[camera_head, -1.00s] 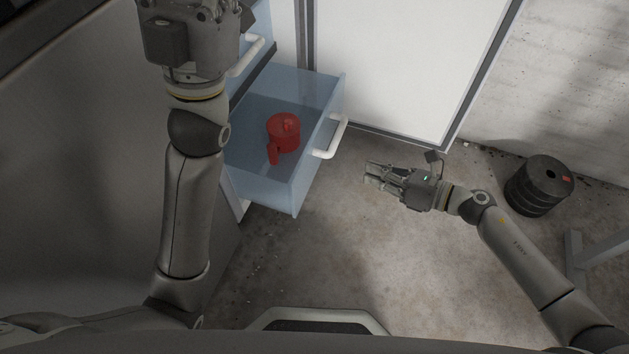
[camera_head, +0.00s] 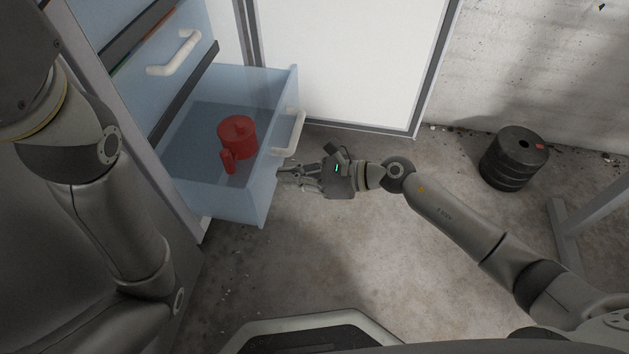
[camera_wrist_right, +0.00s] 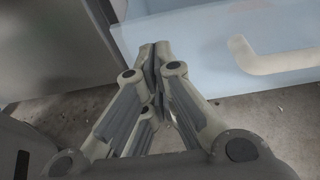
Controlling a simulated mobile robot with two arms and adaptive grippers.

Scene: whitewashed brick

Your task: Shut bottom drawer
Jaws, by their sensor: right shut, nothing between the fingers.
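The bottom drawer (camera_head: 213,204) is pulled out, a translucent blue box with a white handle (camera_head: 288,133) on its front. A red lidded pot (camera_head: 237,135) sits inside it. My right gripper (camera_head: 283,174) is shut and empty, its fingertips close to the drawer front, below the handle in the picture. In the right wrist view, the shut fingertips (camera_wrist_right: 155,50) point at the drawer's front panel (camera_wrist_right: 190,40), with the handle (camera_wrist_right: 268,60) to their right. I cannot tell whether they touch the panel. My left arm shows at the left, but its gripper is out of the picture.
Another drawer with a white handle (camera_head: 174,55) is above. A white panel (camera_head: 335,60) with a grey frame stands behind the open drawer. A stack of black discs (camera_head: 514,158) and a grey metal leg (camera_head: 570,235) are at the right. The concrete floor between is clear.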

